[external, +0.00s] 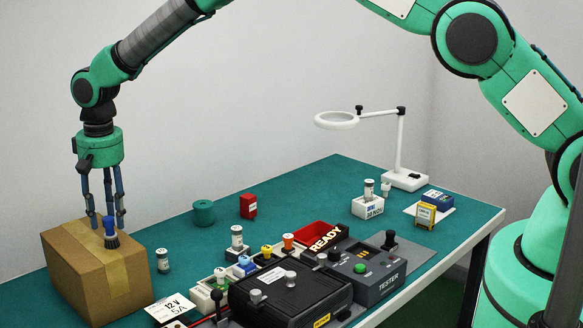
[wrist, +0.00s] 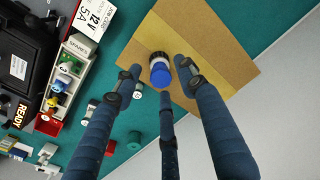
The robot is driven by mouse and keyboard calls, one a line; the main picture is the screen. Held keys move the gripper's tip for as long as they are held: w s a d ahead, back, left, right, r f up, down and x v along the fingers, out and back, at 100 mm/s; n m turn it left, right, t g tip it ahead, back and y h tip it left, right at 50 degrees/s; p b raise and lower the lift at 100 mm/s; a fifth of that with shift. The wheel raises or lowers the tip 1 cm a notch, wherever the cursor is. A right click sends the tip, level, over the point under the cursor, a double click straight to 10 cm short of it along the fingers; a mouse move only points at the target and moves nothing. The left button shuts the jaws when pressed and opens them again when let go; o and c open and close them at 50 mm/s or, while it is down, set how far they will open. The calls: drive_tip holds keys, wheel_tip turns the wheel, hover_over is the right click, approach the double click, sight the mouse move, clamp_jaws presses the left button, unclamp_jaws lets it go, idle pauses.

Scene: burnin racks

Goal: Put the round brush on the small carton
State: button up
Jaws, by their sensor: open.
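The round brush (external: 110,234) has a blue handle and dark bristles. It stands upright, bristles down, on top of the small brown carton (external: 82,273) at the left end of the table. In the wrist view the brush (wrist: 160,74) shows from above, on the carton's top (wrist: 205,35) near the tape strip. My gripper (external: 112,213) points down over the carton, its fingers spread around the upper part of the brush. In the wrist view my gripper (wrist: 160,80) is open, and gaps show between the fingers and the blue handle.
A small vial (external: 163,260) stands right of the carton, with a white label card (external: 169,308) in front. A magnifier lamp (external: 400,150) is at the back.

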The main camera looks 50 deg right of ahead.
sight(111, 218)
wheel_tip(111, 218, up, 12)
drive_tip(key=b, duration=0.1)
drive_tip(key=shift+s, duration=0.25)
idle(0.8)
drive_tip(key=shift+d, duration=0.1)
drive_tip(key=s+d+r+t, duration=0.1)
drive_tip(key=s+d+r, duration=0.3)
drive_tip(key=d+r, duration=0.4)
drive_tip(key=s+d+r, duration=0.4)
drive_tip(key=d+r, duration=0.2)
drive_tip(key=r, duration=0.3)
drive_tip(key=s+d+r+t, duration=0.2)
drive_tip(key=s+d+r, duration=0.8)
drive_tip(key=s+d, duration=0.15)
drive_tip(key=s+d+r+n+t, duration=0.1)
drive_tip(key=s+d, duration=0.4)
drive_tip(key=s, duration=0.4)
drive_tip(key=s+d+r, duration=0.1)
drive_tip(key=s+d, duration=0.3)
drive_tip(key=s, duration=0.5)
drive_tip(key=s+d+f, duration=0.2)
drive_tip(key=s, duration=0.5)
drive_tip(key=s+d+f+t, duration=0.1)
drive_tip(key=s+d+f, duration=0.1)
drive_tip(key=s, duration=0.5)
drive_tip(key=shift+s+d+f+n, duration=0.3)
drive_tip(key=shift+d+f, duration=0.1)
drive_tip(key=shift+d, duration=0.25)
